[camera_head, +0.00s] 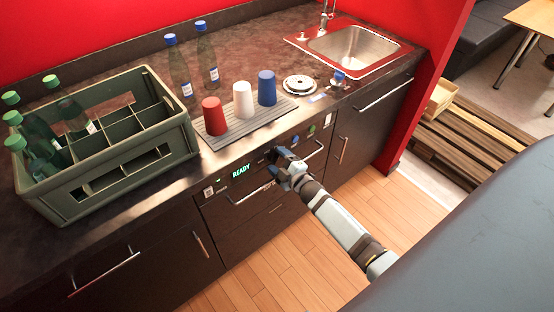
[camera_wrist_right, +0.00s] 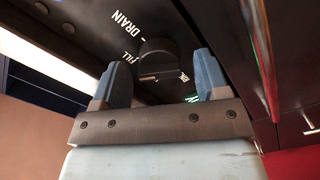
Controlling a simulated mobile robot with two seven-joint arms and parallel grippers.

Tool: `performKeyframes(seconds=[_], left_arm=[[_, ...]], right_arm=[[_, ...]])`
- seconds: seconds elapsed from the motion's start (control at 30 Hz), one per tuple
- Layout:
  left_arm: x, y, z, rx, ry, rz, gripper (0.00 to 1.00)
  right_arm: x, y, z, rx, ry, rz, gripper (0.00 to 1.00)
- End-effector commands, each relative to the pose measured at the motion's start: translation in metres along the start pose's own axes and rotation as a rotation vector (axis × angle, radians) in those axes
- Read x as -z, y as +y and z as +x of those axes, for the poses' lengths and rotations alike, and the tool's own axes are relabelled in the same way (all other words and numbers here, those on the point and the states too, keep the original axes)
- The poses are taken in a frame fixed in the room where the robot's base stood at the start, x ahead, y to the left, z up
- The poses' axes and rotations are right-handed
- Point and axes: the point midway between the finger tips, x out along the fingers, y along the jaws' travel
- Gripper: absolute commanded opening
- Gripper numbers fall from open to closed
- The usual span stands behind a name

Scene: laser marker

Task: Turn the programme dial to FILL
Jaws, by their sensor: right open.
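The programme dial (camera_wrist_right: 158,52) is a dark round knob on the black front panel in the right wrist view. White lettering FILL (camera_wrist_right: 130,57) and DRAIN (camera_wrist_right: 130,28) is printed beside it, to its left and upper left. A short white line shows at the dial's lower edge; I cannot tell surely which label it points to. My right gripper (camera_wrist_right: 160,62) is open, with one blue finger on each side of the dial and visible gaps to it. In the head view my right gripper (camera_head: 284,167) is at the panel and hides the dial. My left gripper is not in view.
A green READY display (camera_head: 241,171) is left of my right gripper. A bar handle (camera_head: 250,194) runs below the panel. Red, white and blue cups (camera_head: 243,100) stand on a ribbed mat above. A bottle crate (camera_head: 110,155) is left, a sink (camera_head: 345,48) right.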

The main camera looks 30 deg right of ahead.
Motion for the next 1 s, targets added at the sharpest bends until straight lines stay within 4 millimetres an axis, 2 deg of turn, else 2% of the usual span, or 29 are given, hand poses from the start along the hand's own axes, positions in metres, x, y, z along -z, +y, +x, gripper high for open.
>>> performKeyframes(seconds=[0.4,0.53,0.73,1.0], left_arm=[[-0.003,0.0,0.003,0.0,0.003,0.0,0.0],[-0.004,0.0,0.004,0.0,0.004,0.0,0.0],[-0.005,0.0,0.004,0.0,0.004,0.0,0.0],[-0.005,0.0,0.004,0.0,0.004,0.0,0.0]], right_arm=[[-0.001,-0.001,-0.089,0.002,-0.001,0.0,0.68],[-0.001,-0.001,-0.112,0.001,-0.001,-0.001,0.68],[0.0,0.0,-0.129,0.0,-0.001,0.0,0.68],[0.0,0.0,-0.131,0.0,0.0,0.0,0.68]])
